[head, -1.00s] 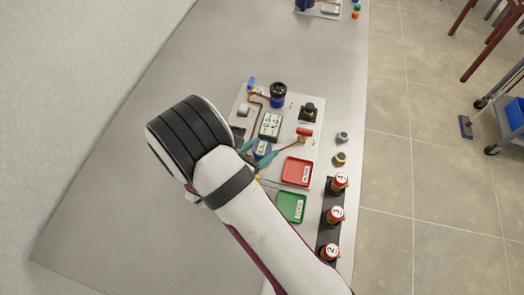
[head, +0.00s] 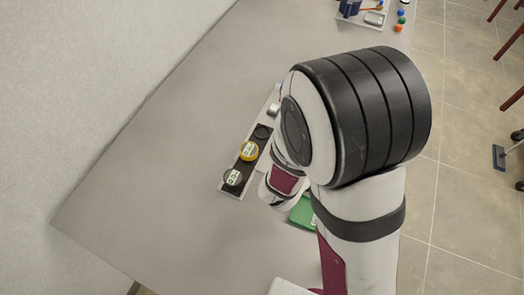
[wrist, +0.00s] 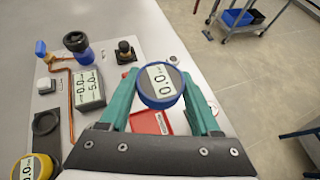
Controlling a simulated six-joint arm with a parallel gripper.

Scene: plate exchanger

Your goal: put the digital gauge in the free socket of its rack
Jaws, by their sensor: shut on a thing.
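The digital gauge (wrist: 162,84) has a blue rim and a white display reading 0.0. In the wrist view my gripper (wrist: 160,78) is shut on it, with a teal finger on either side. The black rack (head: 223,184) shows in the head view with a yellow gauge (head: 249,150) in the middle and a dark-rimmed gauge (head: 233,177) at the near end. The free socket (head: 262,132) is at its far end; it also shows at the left of the wrist view (wrist: 46,122). In the head view my arm hides the gripper and held gauge.
A red tray (wrist: 148,123) lies below the held gauge. A green tray (head: 303,213) is partly hidden.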

